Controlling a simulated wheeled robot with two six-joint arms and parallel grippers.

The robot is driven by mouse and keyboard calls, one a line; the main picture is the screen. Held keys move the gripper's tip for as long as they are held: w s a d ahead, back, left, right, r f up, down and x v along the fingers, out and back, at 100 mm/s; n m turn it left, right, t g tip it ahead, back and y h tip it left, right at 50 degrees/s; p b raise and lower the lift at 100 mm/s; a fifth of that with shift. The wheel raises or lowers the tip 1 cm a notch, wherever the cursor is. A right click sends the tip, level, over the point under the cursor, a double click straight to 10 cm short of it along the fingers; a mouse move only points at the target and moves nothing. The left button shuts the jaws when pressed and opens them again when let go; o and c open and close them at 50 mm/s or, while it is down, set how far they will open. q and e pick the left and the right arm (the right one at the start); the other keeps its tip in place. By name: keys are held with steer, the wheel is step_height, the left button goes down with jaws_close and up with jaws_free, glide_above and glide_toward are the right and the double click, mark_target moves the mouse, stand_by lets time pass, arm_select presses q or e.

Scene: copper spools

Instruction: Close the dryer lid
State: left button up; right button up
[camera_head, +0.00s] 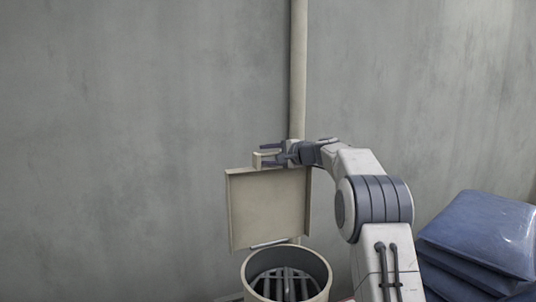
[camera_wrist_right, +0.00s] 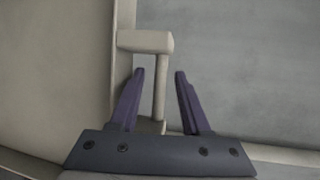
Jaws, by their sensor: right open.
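The dryer (camera_head: 322,266) is a round beige drum, open at the top, with dark bars inside. Its square beige lid (camera_head: 268,210) stands upright on a hinge at the drum's back rim. A beige handle (camera_head: 258,158) sticks out at the lid's top edge. My right gripper (camera_head: 264,154) is at the lid's top edge by the handle, with its fingers apart. In the right wrist view, the handle (camera_wrist_right: 146,42) lies just ahead of the fingertips, and its bar runs down between the open fingers (camera_wrist_right: 159,74). My left gripper is not in view.
Blue filled bags (camera_head: 480,235) are stacked to the right of my right arm. A vertical beige pipe (camera_head: 298,70) runs up the grey wall (camera_head: 130,120) behind the lid. The space left of the dryer looks clear.

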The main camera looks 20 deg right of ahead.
jaws_close()
stand_by(1.3)
